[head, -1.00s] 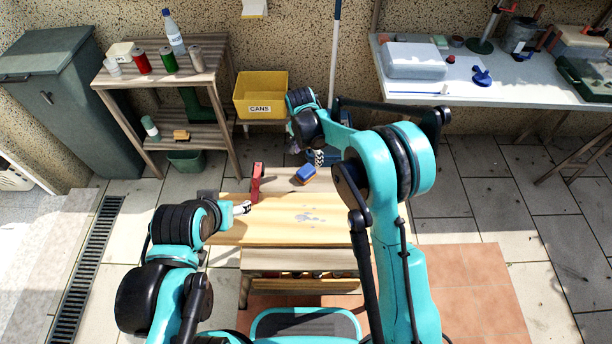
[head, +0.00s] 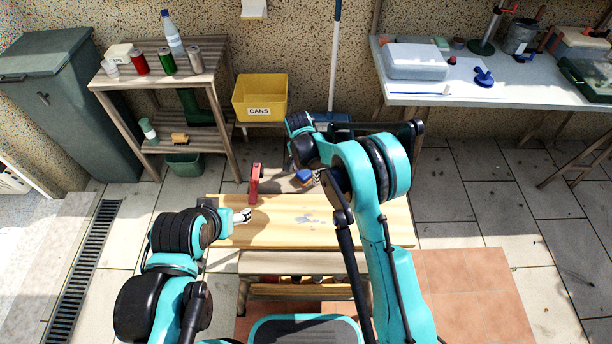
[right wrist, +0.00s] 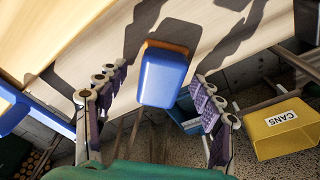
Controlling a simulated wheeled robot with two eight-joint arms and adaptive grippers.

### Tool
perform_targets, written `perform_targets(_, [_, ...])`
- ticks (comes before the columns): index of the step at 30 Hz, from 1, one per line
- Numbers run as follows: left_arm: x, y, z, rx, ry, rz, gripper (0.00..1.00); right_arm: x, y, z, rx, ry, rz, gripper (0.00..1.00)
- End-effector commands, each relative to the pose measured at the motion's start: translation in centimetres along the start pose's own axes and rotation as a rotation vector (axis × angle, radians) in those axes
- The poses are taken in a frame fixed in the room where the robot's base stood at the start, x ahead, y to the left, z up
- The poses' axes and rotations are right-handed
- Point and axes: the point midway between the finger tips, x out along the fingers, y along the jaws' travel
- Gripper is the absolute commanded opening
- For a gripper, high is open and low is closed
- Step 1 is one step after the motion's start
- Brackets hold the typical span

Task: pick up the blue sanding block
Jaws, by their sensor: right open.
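The blue sanding block (head: 303,176), with an orange-brown face, lies on the wooden bench (head: 276,232) near its far edge. In the head view my right gripper (head: 317,176) is just right of the block and covers part of it. In the right wrist view the block (right wrist: 162,80) shows between the two purple-padded fingers of my open right gripper (right wrist: 158,84), apart from both. I cannot tell how far the block is beyond the fingertips. My left gripper (head: 243,216) is over the left part of the bench, and its jaw state is unclear.
A red upright object (head: 256,184) stands on the bench left of the block. A yellow CANS bin (head: 260,95) is behind the bench, also in the right wrist view (right wrist: 284,128). A shelf with cans (head: 170,60) is at left, and a white worktable (head: 500,90) at right.

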Motion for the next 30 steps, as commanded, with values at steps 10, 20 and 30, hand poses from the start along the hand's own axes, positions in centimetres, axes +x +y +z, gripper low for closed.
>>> perform_targets(10, [0.0,0.0,0.0,0.000,0.000,0.000,0.63,-0.1,0.0,0.0,0.000,0.000,0.000,0.12])
perform_targets(20, [-0.4,0.0,-0.3,0.000,0.000,0.000,0.63,-0.9,0.0,-0.1,0.000,0.000,0.000,0.12])
perform_targets(30, [-2.4,0.0,-1.7,0.000,0.000,0.000,0.63,-5.8,2.4,-1.4,0.004,0.000,0.001,0.12])
